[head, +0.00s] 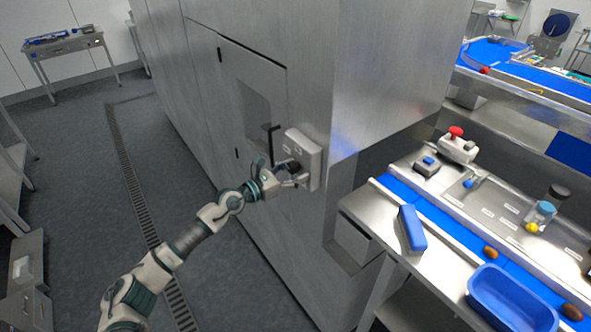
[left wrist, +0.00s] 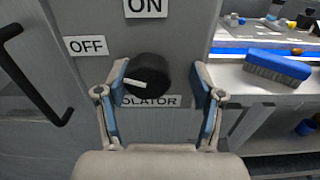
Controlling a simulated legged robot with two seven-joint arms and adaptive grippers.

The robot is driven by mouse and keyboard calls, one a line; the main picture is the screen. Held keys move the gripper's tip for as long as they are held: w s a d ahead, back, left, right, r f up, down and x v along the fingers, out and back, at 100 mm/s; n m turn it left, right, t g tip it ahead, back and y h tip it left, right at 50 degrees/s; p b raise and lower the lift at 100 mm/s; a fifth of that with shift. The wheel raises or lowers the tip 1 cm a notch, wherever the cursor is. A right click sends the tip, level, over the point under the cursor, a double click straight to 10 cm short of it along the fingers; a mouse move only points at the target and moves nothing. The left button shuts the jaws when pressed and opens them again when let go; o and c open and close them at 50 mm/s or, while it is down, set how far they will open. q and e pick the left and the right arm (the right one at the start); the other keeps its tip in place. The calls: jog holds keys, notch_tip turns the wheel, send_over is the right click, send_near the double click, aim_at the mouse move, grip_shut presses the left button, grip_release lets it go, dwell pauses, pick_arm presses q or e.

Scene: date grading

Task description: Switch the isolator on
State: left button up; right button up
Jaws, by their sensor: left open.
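The isolator is a black round knob (left wrist: 148,78) on a pale box (head: 303,155) fixed to the side of the steel cabinet. In the left wrist view an ON label (left wrist: 146,8) is above the knob, an OFF label (left wrist: 87,45) is at its upper left, and an ISOLATOR label (left wrist: 158,101) is partly hidden below. A white mark on the knob sits at its lower left. My left gripper (head: 292,176) is at the box; in the wrist view its open fingers (left wrist: 163,88) stand on either side of the knob. I cannot tell whether they touch it. My right gripper is not in view.
A black door handle (left wrist: 32,75) is left of the knob. To the right, a steel bench (head: 365,212) holds a blue brush (head: 411,229), a blue tray (head: 511,298) and a red-button box (head: 457,146). Open floor (head: 75,160) lies left of the cabinet.

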aim_at(288, 168)
pick_arm(q)
jog(key=shift+a, duration=0.25)
jog(key=a, duration=0.3)
jog(key=c, duration=0.7)
jog(key=shift+r, duration=0.15)
jog(key=c, duration=0.4)
jog(key=shift+s+d+r, duration=0.1)
jog(key=shift+s+d, duration=0.1)
jog(key=shift+d, duration=0.1)
jog(key=shift+c, duration=0.2)
jog(key=shift+d, duration=0.5)
jog(key=shift+w, duration=0.15)
jog(key=shift+f, duration=0.2)
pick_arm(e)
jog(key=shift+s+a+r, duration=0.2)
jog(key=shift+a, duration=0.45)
